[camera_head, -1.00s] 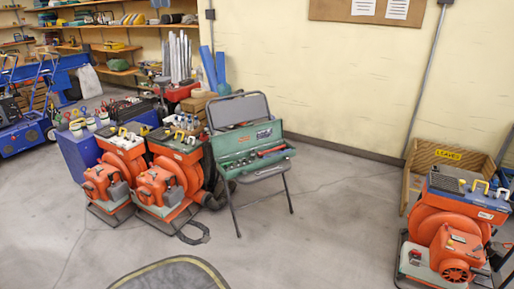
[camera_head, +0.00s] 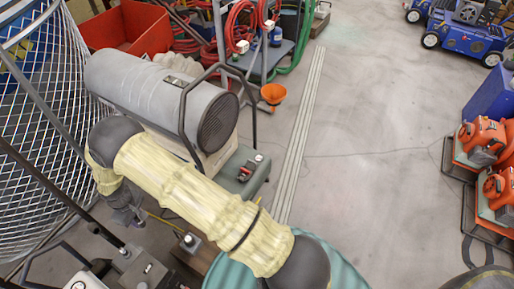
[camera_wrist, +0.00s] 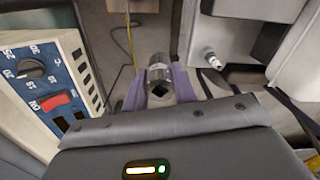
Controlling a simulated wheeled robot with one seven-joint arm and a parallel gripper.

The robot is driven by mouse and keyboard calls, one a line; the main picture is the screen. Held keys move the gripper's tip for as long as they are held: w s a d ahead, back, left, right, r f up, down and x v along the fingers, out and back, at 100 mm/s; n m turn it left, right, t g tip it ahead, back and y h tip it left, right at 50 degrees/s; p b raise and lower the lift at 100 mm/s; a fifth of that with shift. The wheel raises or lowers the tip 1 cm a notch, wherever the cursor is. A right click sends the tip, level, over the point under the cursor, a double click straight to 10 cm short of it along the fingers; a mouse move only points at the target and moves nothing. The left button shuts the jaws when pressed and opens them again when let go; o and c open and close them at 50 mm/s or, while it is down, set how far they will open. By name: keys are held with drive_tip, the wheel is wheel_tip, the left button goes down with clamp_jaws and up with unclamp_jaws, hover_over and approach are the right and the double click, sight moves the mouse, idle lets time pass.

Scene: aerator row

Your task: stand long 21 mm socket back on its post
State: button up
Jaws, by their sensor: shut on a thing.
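The long socket (camera_wrist: 160,72) is a silver metal cylinder in the wrist view, with a dark square opening towards the camera. My gripper (camera_wrist: 160,86) has purple fingers and is shut on it, one finger on each side. In the head view my arm's yellow sleeve crosses the lower left, and my gripper (camera_head: 130,216) hangs below its far end, small and dark. The socket cannot be made out there. A small silver fitting (camera_wrist: 208,56) stands on a pale block to the right of the socket in the wrist view. I cannot tell whether it is the post.
A control panel (camera_wrist: 52,78) with a knob and red switch is close on the left in the wrist view. In the head view a grey cylindrical heater (camera_head: 165,95) stands behind my arm and a wire mesh cage (camera_head: 45,130) is at left. Open floor (camera_head: 375,150) lies right.

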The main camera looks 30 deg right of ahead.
drive_tip(key=s+d+r+m+p, duration=0.2)
drive_tip(key=d+p, duration=0.4)
drive_tip(key=d, duration=0.3)
drive_tip(key=s+d+r+m+p, duration=0.1)
drive_tip(key=d+r+m+p, duration=0.2)
drive_tip(key=d+p, duration=0.3)
drive_tip(key=s+d+r+m+p, duration=0.2)
drive_tip(key=d+p, duration=0.4)
drive_tip(key=d, duration=0.8)
drive_tip(key=shift+s+d+r+m, duration=0.2)
drive_tip(key=shift+s+r+m, duration=0.1)
drive_tip(key=shift+r+m, duration=0.5)
drive_tip(key=shift+f, duration=0.1)
